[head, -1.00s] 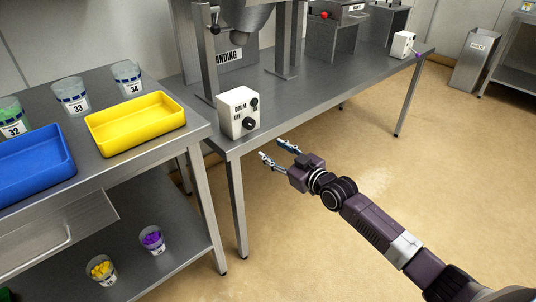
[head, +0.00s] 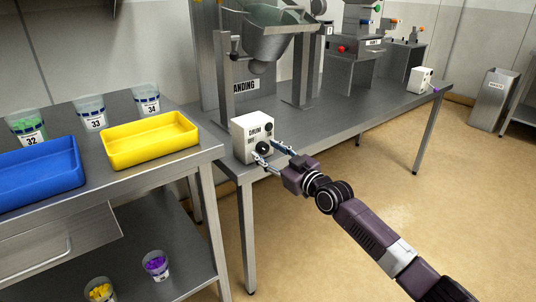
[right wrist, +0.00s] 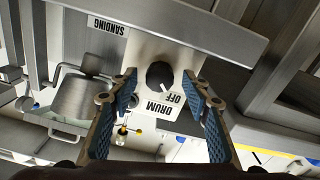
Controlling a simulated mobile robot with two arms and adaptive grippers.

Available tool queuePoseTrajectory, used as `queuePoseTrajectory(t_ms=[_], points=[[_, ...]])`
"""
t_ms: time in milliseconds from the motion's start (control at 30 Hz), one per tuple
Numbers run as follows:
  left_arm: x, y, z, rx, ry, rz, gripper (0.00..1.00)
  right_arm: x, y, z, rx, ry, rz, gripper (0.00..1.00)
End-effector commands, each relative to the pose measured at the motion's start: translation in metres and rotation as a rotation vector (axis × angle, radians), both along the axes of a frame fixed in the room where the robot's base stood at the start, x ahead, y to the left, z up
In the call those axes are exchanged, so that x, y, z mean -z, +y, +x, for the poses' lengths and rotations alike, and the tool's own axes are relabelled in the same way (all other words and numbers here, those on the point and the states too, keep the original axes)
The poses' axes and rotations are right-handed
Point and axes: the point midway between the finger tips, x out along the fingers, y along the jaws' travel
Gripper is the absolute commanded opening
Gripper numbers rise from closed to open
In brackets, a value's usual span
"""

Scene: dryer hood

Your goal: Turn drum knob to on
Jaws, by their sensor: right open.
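The white drum control box (head: 240,146) stands on the front left corner of the steel table. Its lower black drum knob (head: 263,148) faces my right gripper (head: 270,153), which is open with its fingertips close to the box front, either side of the knob. In the right wrist view the knob (right wrist: 158,74) sits between the fingertips of my right gripper (right wrist: 160,86), with a gap on each side. The white mark on the knob points towards the OFF label (right wrist: 174,98). A second black knob shows higher on the box in the head view. My left gripper is out of view.
The steel hopper (head: 258,45) and its frame rise behind the box. The SANDING plate (head: 245,85) stands there too. A yellow tray (head: 150,153) and a blue tray (head: 38,185) lie on the left bench. The floor (head: 330,245) right of the table is clear.

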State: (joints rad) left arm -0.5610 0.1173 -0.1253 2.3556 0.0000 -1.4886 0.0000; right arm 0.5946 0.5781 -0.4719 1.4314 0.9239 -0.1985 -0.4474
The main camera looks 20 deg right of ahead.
Motion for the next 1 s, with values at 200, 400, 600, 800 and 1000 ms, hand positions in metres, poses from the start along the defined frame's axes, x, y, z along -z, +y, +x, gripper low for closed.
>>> queuePoseTrajectory(t_ms=[200, 400, 600, 800, 1000], points=[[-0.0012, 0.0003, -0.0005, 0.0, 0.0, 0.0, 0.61, -0.0003, 0.0002, 0.0013, 0.0, 0.0, 0.0, 0.44], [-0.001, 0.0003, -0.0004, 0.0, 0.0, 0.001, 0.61, -0.0002, 0.0001, 0.0011, 0.001, 0.0, 0.0, 0.28], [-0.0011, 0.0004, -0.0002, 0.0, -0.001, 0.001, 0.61, 0.0, 0.0, 0.001, 0.0, 0.0, 0.0, 0.06], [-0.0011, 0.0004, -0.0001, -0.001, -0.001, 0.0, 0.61, 0.0001, 0.0, 0.001, 0.0, 0.003, 0.006, 0.02], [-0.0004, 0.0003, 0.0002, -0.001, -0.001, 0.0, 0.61, 0.0002, 0.0001, 0.0009, 0.0, 0.023, 0.06, 0.02]])
